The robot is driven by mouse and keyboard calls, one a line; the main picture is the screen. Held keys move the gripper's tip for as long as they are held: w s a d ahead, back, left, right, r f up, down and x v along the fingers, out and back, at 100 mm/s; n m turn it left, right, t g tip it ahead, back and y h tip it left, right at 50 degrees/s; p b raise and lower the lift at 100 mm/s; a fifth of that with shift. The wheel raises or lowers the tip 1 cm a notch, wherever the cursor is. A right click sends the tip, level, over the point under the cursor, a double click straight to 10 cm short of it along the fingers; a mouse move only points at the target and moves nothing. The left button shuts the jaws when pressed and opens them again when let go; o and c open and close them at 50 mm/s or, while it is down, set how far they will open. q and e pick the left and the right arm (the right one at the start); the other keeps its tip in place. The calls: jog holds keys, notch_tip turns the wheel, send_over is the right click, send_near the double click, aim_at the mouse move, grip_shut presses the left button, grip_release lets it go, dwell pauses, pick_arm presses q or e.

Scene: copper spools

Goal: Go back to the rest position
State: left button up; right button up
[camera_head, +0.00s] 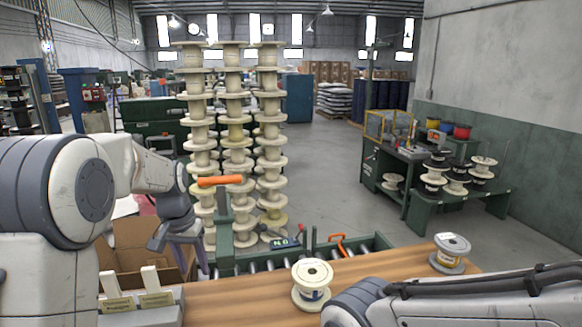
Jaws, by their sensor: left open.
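My left arm comes in from the left, and its gripper (178,243) points down above the cardboard box (135,236) left of the wooden table (235,303). The left gripper is open, and I see nothing held in it. My right arm lies low across the lower right corner of the view. Its gripper is outside the picture. One spool (312,283) with a pale top stands upright on the table near the middle. Another spool (451,252), with copper-coloured winding and a label, stands at the table's right end. Neither gripper touches these spools.
A roller conveyor (290,262) with a green frame runs behind the table. A green post with an orange handle (219,181) rises beside my left gripper. Tall stacks of empty spools (232,135) stand beyond. A holder with cards (140,300) sits at the table's left. Open floor lies right of centre.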

pick_arm(q)
jog(key=s+d, duration=0.3)
jog(key=s+d+f+m+b, duration=0.1)
jog(key=s+d, duration=0.2)
jog(key=d, duration=0.1)
jog(key=s+d+m+b, duration=0.1)
jog(key=s+d, duration=0.2)
jog(key=d, duration=0.1)
jog(key=shift+d+f+h, duration=0.2)
jog(key=shift+f+h, duration=0.05)
jog(key=shift+h, duration=0.05)
jog(key=shift+m+g, duration=0.3)
jog(key=shift+m, duration=0.4)
jog(key=s+d, duration=0.1)
jog(key=s+d+f, duration=0.1)
jog(key=s, duration=0.1)
jog(key=s+d+b, duration=0.1)
jog(key=s, duration=0.1)
jog(key=shift+s+d+f, duration=0.15)
jog(key=shift+s+d, duration=0.1)
jog(key=shift+d, duration=0.1)
jog(key=s+d+f+m+b, duration=0.1)
jog(key=s+f, duration=0.1)
jog(key=s, duration=0.6)
jog(key=s+d+f+m+b, duration=0.1)
jog(key=s+f+m, duration=0.1)
jog(key=s, duration=0.6)
jog(key=shift+s+d+f+g+b, duration=0.3)
jog(key=shift+s+f+g+b, duration=0.1)
jog(key=shift+f, duration=0.35)
